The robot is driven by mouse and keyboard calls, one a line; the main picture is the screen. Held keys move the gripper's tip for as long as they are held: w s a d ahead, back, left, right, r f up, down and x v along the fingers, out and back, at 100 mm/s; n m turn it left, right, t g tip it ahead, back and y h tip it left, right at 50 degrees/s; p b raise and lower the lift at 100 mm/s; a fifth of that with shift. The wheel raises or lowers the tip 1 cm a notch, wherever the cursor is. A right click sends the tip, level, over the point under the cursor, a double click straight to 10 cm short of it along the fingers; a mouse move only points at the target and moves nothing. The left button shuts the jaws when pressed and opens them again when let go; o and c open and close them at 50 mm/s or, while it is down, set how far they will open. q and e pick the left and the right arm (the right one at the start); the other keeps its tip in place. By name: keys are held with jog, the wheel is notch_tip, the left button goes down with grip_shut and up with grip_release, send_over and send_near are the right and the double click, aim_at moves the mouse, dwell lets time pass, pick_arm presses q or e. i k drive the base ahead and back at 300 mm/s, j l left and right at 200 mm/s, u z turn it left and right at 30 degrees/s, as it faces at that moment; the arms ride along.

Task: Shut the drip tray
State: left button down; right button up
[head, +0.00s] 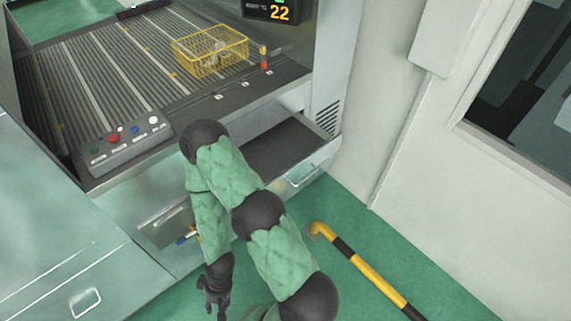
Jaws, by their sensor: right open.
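The drip tray (322,158) is a pale metal drawer with a dark inside, pulled out from the front of the machine, below the bed. A handle (303,176) is on its front face. My right arm crosses in front of the tray's left part and hides it. My right gripper (215,306) is open and empty at the bottom of the head view, low over the green floor, well apart from the tray and to its lower left. My left gripper is not in view.
A yellow wire basket (209,50) stands on the ribbed machine bed. A control panel with coloured buttons (125,138) is at the front left. A yellow-black rail (368,274) lies to the right of my arm. A white wall bounds the right.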

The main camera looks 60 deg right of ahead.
aim_at(286, 152)
jog(key=i+z, duration=0.25)
jog(key=z, duration=0.25)
jog(key=i+j+z, duration=0.1)
jog(key=i+z, duration=0.15)
jog(key=z, duration=0.25)
